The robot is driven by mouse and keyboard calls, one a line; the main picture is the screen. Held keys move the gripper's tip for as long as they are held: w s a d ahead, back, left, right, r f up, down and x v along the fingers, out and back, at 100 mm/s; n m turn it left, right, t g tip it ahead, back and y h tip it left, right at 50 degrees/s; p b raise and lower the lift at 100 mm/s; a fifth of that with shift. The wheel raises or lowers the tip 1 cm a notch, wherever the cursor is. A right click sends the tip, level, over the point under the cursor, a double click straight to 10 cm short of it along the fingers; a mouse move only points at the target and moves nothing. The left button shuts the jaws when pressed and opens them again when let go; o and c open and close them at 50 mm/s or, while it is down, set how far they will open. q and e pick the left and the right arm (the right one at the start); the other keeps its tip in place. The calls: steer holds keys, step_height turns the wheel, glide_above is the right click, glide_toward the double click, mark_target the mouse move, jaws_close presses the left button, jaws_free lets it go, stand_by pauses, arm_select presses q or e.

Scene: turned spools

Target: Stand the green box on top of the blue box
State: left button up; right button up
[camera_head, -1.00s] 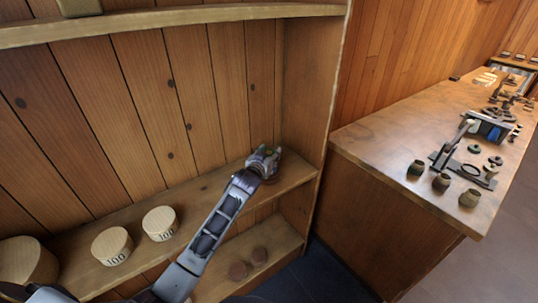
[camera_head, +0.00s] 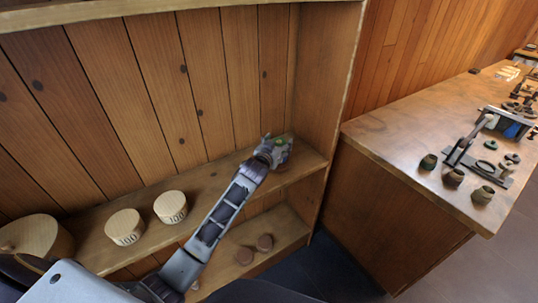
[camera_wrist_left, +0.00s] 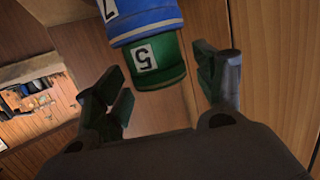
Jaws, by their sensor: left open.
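In the left wrist view, which looks rolled over, the green box (camera_wrist_left: 158,62) with a white "5" label meets the blue box (camera_wrist_left: 146,20) end to end. The green box appears to sit on top of the blue one. My left gripper (camera_wrist_left: 165,92) is open, one finger to each side of the green box with gaps. In the head view my left gripper (camera_head: 273,150) is over the right end of the middle shelf, and a bit of green (camera_head: 280,141) shows there; the blue box is hidden. My right gripper is not in view.
Two pale round boxes marked 100 (camera_head: 125,226) (camera_head: 171,206) and a larger round wooden box (camera_head: 38,236) stand left on the shelf. Two brown discs (camera_head: 254,250) lie on the lower shelf. The shelf's side panel (camera_head: 325,90) is close right; a cluttered bench (camera_head: 400,130) lies beyond.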

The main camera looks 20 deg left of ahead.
arm_select(q)
steer(key=shift+s+r, duration=0.25)
steer(key=shift+s, duration=1)
steer(key=shift+s+a+r, duration=0.1)
steer(key=shift+s+r, duration=0.05)
steer(key=shift+s, duration=0.45)
steer(key=shift+s+a+r, duration=0.1)
steer(key=shift+s, duration=0.45)
glide_toward(277, 144)
steer(key=shift+s+d+r, duration=0.1)
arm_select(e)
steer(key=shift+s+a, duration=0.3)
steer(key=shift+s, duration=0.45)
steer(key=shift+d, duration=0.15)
